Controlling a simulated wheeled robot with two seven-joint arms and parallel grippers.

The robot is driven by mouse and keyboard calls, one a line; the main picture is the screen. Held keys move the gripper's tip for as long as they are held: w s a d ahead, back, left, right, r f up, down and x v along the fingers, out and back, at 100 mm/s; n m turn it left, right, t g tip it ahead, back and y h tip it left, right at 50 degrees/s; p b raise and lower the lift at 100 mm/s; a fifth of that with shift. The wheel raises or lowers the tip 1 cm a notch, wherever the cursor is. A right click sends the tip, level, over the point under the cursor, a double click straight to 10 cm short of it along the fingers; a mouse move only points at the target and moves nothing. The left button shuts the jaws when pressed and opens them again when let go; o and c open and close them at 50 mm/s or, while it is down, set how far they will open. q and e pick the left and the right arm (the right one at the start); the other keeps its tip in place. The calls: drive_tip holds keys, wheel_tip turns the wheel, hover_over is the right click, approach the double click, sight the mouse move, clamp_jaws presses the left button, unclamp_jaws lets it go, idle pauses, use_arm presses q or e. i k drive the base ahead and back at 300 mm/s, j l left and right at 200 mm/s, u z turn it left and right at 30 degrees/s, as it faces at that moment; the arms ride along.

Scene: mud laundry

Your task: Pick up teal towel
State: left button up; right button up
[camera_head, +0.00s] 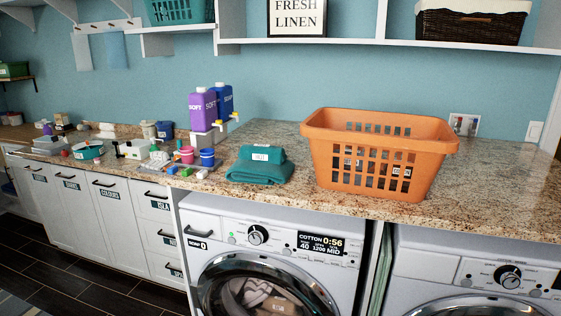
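The teal towel (258,168) lies folded in a small stack on the granite counter, near the front edge above the left washing machine. A small white label shows on its upper fold. It sits just left of the orange basket, and the two look apart. Neither of my grippers shows in the head view.
An orange laundry basket (377,165) stands right of the towel. Purple and blue soap jugs (203,108) and several small containers are to the left. The granite counter (490,185) is clear at right. A washing machine (272,240) stands below, and shelves hang above.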

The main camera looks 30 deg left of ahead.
sight(257, 164)
drive_tip(key=j+u, duration=0.1)
drive_tip(key=j, duration=1.05)
drive_tip(key=i+j+u, duration=0.15)
drive_tip(key=j, duration=0.95)
drive_tip(key=i+j+u, duration=0.15)
drive_tip(key=j, duration=0.4)
